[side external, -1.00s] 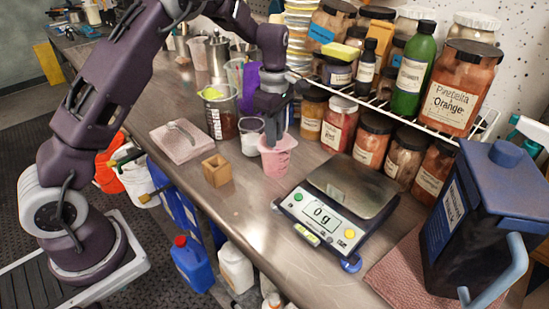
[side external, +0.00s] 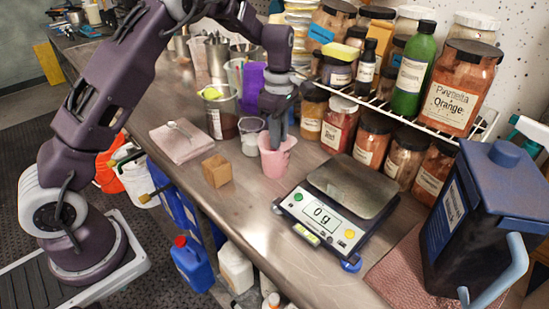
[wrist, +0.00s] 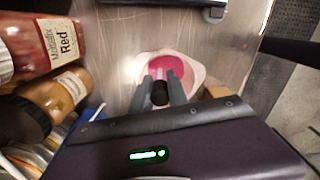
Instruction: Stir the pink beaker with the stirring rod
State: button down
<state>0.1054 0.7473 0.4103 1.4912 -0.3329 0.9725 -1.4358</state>
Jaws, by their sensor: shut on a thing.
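The pink beaker (side external: 275,164) stands on the metal bench, left of the scale. My gripper (side external: 279,133) points down at its mouth, with the fingertips at or just inside the rim. In the wrist view my gripper (wrist: 162,97) is shut on the stirring rod (wrist: 159,92), whose dark top shows between the fingers. A short pale length of rod runs down towards bright pink liquid in the pink beaker (wrist: 198,76). The rod's lower end is hidden, and I cannot tell whether it touches the beaker's wall.
A small wooden block (side external: 217,171) and a small white-rimmed cup (side external: 251,143) stand close left of the beaker. The scale (side external: 322,212) reads 0 g at right. Labelled jars (side external: 339,125) line the back. Bare bench lies in front.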

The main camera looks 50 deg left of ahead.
jog(key=shift+a, duration=0.4)
jog(key=shift+s+d, duration=0.25)
jog(key=shift+s, duration=0.35)
jog(key=shift+r, duration=0.1)
notch_tip(320, 180, up, 10)
dwell(1.1)
dwell(2.2)
notch_tip(320, 180, up, 3)
jog(key=shift+f, duration=0.1)
